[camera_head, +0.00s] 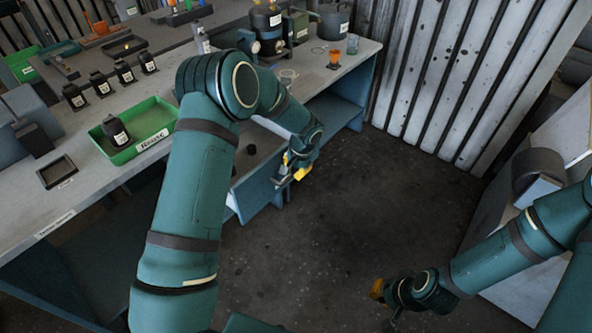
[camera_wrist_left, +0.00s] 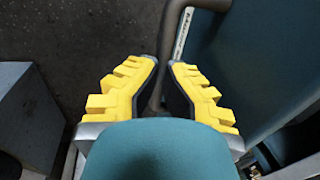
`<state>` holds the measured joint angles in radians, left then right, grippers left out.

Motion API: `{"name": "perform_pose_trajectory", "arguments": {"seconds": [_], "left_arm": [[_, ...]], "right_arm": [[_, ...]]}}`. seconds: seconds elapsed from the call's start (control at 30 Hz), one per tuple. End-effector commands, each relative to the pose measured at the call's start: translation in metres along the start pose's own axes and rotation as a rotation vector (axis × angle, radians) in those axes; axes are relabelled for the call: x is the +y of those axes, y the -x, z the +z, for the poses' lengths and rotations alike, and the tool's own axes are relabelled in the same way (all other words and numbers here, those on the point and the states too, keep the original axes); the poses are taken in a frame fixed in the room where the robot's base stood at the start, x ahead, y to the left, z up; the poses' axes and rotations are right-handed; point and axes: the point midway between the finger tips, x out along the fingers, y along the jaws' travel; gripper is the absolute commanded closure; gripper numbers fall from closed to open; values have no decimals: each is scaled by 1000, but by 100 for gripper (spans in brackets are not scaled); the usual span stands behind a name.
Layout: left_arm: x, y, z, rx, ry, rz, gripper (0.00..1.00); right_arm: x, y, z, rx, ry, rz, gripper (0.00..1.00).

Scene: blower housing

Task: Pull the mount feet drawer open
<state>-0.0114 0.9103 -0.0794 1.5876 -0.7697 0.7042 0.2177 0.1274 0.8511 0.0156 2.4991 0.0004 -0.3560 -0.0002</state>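The blue drawer (camera_head: 256,196) stands out from the front of the grey workbench, and dark round parts (camera_head: 251,150) show inside it. Its label is not readable, so I cannot confirm the name. My left gripper (camera_head: 298,170) is at the drawer's front. In the left wrist view, its yellow fingers (camera_wrist_left: 164,66) close on both sides of a dark bar handle (camera_wrist_left: 167,38) beside the teal drawer front (camera_wrist_left: 232,60). My arm hides part of the drawer. My right gripper (camera_head: 378,291) hangs over the floor at lower right, away from the bench; its fingers are unclear.
The workbench (camera_head: 92,172) carries a green tray (camera_head: 150,119) with a dark bottle-like part, several similar parts, and a small black tray (camera_head: 57,172). Open floor (camera_head: 350,220) lies before the drawer. A corrugated wall (camera_head: 450,80) stands behind, and a pale cabinet (camera_head: 480,230) is at right.

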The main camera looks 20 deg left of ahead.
Motion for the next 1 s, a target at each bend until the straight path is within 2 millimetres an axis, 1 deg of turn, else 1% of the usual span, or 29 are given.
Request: {"name": "perform_pose_trajectory", "arguments": {"seconds": [0.03,0.37,0.43,0.47,0.8,0.87,0.97,1.0], "left_arm": [[1,-6,5,-15,-1,3,100],[1,-6,5,-15,0,3,100],[1,-6,5,-15,-1,3,80],[1,-6,5,-15,-1,3,73],[0,0,1,-4,0,1,73],[0,5,1,-2,0,0,73],[0,18,0,-1,0,-1,73],[0,26,0,0,1,-1,73]], "right_arm": [[0,-1,0,0,0,0,100],[0,-1,0,0,0,0,100],[0,-1,0,0,0,0,100],[0,-1,0,0,0,0,100],[0,0,0,0,0,0,100],[0,0,0,0,0,0,100],[0,0,0,0,0,0,100],[0,0,0,0,0,0,100]]}}
